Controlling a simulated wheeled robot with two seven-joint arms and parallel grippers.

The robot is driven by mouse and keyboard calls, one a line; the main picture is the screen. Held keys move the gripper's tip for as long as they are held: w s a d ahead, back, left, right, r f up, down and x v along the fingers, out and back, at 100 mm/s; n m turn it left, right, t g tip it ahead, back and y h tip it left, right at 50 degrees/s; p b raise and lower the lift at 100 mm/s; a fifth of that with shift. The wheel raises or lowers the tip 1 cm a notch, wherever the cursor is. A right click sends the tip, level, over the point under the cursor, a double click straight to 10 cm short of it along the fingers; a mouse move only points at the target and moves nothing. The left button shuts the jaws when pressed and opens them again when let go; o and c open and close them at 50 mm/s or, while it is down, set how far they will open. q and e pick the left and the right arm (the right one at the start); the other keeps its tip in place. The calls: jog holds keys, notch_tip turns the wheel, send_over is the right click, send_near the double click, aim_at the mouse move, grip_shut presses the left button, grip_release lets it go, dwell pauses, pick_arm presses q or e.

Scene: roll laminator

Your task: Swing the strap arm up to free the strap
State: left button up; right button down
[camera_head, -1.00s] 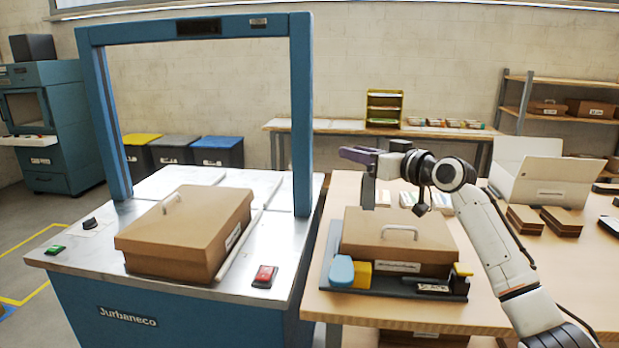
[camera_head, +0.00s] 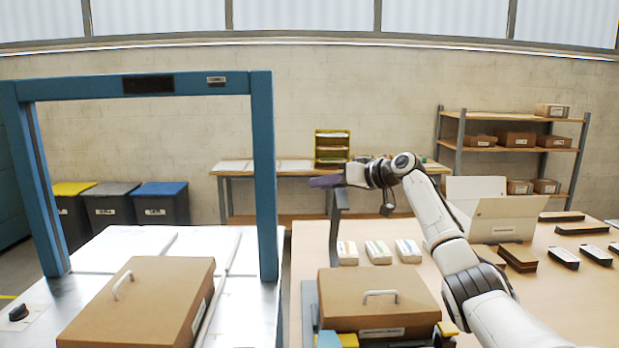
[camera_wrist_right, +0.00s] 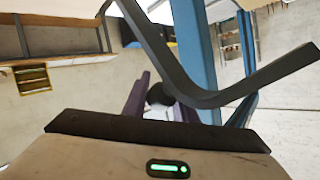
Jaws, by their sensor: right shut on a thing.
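The strap arm (camera_head: 335,237) is a dark grey bar standing upright behind the left side of the brown box with a white handle (camera_head: 378,308) on the wooden table. My right gripper (camera_head: 325,181), with purple fingers, is at the top of this bar and shut on it. In the right wrist view the bent dark strap arm (camera_wrist_right: 235,92) crosses in front of the gripper, with a black knob (camera_wrist_right: 160,94) between the purple fingers. I cannot make out the strap. The bar's lower end is hidden behind the box. My left gripper is not in view.
A blue frame (camera_head: 265,180) stands left over a metal bench with another brown box (camera_head: 140,305). An open white carton (camera_head: 500,215) and dark blocks (camera_head: 565,258) are at right. The air above the box is clear.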

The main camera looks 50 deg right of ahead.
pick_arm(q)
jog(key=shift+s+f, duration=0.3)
pick_arm(e)
notch_tip(320, 180, down, 2)
jog(key=shift+f+g, duration=0.2)
jog(key=shift+g, duration=0.1)
jog(key=c, duration=1.7)
grip_release()
jog(key=shift+d, duration=0.1)
jog(key=shift+o, duration=1.1)
jog(key=shift+d+f, duration=0.15)
jog(key=shift+d, duration=0.05)
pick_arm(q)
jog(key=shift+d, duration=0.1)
pick_arm(e)
jog(key=shift+a, duration=0.1)
